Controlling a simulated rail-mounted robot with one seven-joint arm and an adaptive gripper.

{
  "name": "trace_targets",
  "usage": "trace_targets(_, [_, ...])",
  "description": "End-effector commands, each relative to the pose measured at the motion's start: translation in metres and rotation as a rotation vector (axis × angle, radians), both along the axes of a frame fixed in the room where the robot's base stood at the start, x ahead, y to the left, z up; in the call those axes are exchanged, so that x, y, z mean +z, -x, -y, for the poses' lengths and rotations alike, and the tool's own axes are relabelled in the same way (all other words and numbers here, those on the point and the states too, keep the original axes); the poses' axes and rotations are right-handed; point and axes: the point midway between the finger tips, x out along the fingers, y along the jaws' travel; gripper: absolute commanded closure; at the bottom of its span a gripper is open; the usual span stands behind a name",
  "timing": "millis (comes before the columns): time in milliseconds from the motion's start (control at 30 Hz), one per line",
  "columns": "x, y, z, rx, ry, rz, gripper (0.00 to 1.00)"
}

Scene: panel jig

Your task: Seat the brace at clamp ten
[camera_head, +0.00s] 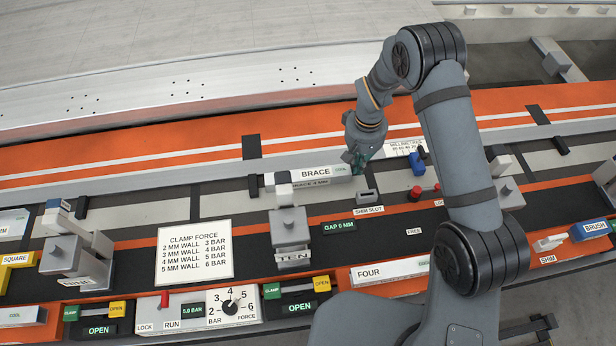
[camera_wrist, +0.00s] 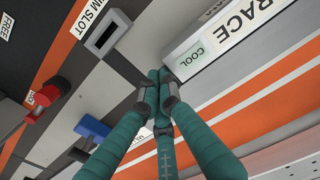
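The brace (camera_head: 345,171) is a long pale bar labelled BRACE and COOL, lying behind clamp ten (camera_head: 289,228); its left end is by the clamp's white and black head. The wrist view shows its COOL end (camera_wrist: 186,72). My gripper (camera_head: 356,164) is at the brace's right end. In the wrist view, the teal fingers of my gripper (camera_wrist: 161,92) converge with tips together beside that end, with nothing visible between them; whether they touch the brace is unclear. Clamp ten's front display (camera_head: 299,307) reads OPEN. A GAP 0 MM display (camera_head: 339,226) stands right of the clamp.
A clamp force card (camera_head: 195,252) lists wall thicknesses and bar values. A panel (camera_head: 212,311) has a LOCK/RUN switch, a 5.0 BAR readout and a force dial. The shim slot (camera_head: 367,197), red knobs (camera_head: 415,194) and a blue part (camera_head: 417,163) are near my gripper. Another clamp (camera_head: 75,255) stands left.

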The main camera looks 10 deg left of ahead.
Motion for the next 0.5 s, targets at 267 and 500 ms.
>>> trace_targets(267, [-0.0002,0.0023,-0.0054,0.001,0.000,0.000,1.00])
trace_targets(500, [-0.0002,0.0044,-0.0101,0.001,0.000,0.000,1.00])
